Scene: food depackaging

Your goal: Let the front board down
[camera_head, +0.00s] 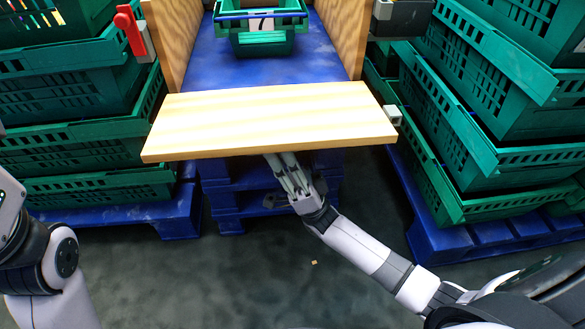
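The front board (270,120) is a pale wooden plank at the front of the wooden-sided box. Its broad face shows, tipped outward toward me, and its near edge overhangs the blue pallets below. My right gripper (282,168) is in front of and below the board's near edge, right of the picture's middle. Its fingertips are partly hidden under that edge, so I cannot tell whether they touch the board or how far apart they are. Only part of my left arm shows at the left edge; its gripper is out of the picture.
Stacks of green crates (70,130) flank both sides. The dark floor in front is mostly clear.

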